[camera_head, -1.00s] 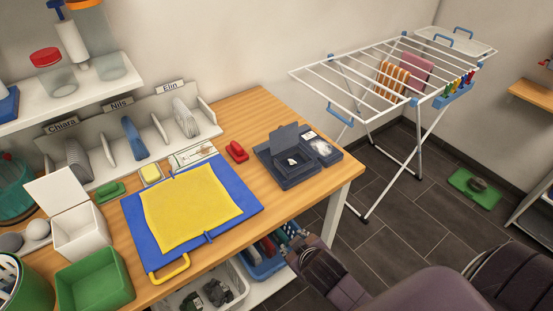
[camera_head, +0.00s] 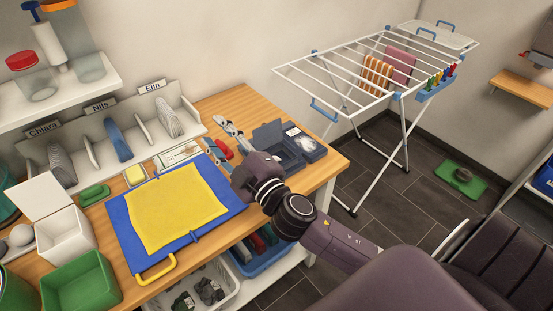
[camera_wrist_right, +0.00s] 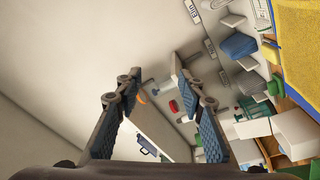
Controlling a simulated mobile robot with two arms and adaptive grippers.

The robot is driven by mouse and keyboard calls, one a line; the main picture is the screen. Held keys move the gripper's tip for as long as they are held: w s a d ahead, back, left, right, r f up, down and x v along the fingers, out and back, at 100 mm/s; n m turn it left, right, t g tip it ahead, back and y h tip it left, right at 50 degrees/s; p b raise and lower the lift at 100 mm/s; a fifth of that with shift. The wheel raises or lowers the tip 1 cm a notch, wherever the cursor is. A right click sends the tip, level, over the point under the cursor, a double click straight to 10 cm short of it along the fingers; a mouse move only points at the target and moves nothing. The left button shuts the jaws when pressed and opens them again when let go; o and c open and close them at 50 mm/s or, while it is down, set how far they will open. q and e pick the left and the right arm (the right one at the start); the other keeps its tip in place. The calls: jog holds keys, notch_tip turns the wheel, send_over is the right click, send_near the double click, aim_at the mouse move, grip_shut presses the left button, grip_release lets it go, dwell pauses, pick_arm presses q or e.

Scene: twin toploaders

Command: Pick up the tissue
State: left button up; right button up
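A dark grey lidded box (camera_head: 284,156) lies at the right end of the wooden table. White crumpled material that looks like tissue (camera_head: 302,142) lies in its right-hand compartment. The left-hand compartment is partly hidden behind my right arm. My right gripper (camera_head: 218,138) is above the table, left of the box, with its fingers apart. In the right wrist view the gripper (camera_wrist_right: 156,70) is open with nothing between its fingers, facing the wall and shelf; no tissue shows there. My left gripper is not in view.
A yellow cloth (camera_head: 175,205) lies on a blue board (camera_head: 128,238) left of my right arm. A red object (camera_head: 222,150) is close to the gripper fingers. A sorter (camera_head: 75,150) stands along the wall. A drying rack (camera_head: 345,100) stands beyond the table.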

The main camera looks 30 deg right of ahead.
jog(key=a+r+n+g+y, duration=0.1)
jog(key=a+r+n+y, duration=0.4)
jog(key=a+n+y, duration=0.4)
jog(key=n+g+h, duration=1.2)
jog(key=n+g, duration=0.2)
send_near(276, 156)
jog(key=f, duration=0.1)
jog(key=p+x, duration=0.3)
jog(key=x, duration=0.4)
jog(key=shift+w+d+p, duration=0.1)
jog(key=shift+d+p, duration=0.05)
jog(key=shift+p, duration=0.25)
jog(key=shift+w+f, duration=0.15)
jog(key=shift+f, duration=0.25)
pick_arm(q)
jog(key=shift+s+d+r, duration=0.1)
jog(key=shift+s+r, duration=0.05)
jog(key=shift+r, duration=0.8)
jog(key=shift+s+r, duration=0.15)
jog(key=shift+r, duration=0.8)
pick_arm(e)
jog(key=c, duration=0.8)
